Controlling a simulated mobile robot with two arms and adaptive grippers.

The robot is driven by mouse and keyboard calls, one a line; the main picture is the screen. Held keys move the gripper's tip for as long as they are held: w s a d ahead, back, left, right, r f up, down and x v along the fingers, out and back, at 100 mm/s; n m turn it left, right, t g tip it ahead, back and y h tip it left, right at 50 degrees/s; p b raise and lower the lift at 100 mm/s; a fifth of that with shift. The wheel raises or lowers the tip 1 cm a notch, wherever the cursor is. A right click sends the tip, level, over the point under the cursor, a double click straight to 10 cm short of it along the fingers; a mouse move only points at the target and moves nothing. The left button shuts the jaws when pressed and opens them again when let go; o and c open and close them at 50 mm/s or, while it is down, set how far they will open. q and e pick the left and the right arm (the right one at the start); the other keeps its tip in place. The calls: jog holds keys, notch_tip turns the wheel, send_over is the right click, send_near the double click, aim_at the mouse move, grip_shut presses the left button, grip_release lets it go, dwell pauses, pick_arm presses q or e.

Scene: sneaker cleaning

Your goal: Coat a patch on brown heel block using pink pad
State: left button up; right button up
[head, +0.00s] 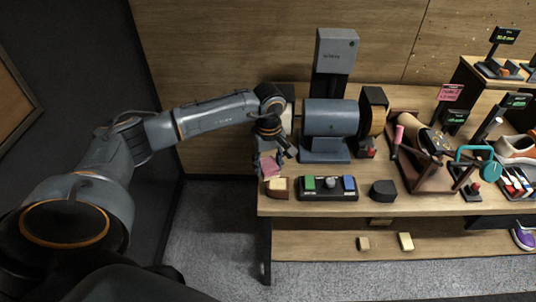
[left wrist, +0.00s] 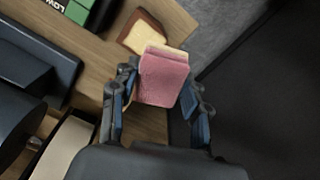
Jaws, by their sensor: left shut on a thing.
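My left gripper (head: 269,160) is over the table's left front corner, pointing down. Its fingers are shut on the pink pad (head: 270,167), which also shows between the fingers in the left wrist view (left wrist: 163,82). The pad has a paler cream layer along its far edge in that view. The brown heel block (head: 279,192) sits on the table just below the pad, with a cream top face. In the left wrist view the heel block (left wrist: 134,42) lies just beyond the pad, partly hidden by it. I cannot tell whether they touch. My right gripper is not in view.
A grey grinding machine (head: 330,118) stands behind. The table's left edge is close to the heel block. Cream blocks (head: 405,241) lie on the lower shelf.

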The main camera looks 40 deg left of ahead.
pick_arm(q)
jog(key=shift+a+r+p, duration=0.1)
jog(key=shift+r+p, duration=0.4)
jog(key=shift+r, duration=0.85)
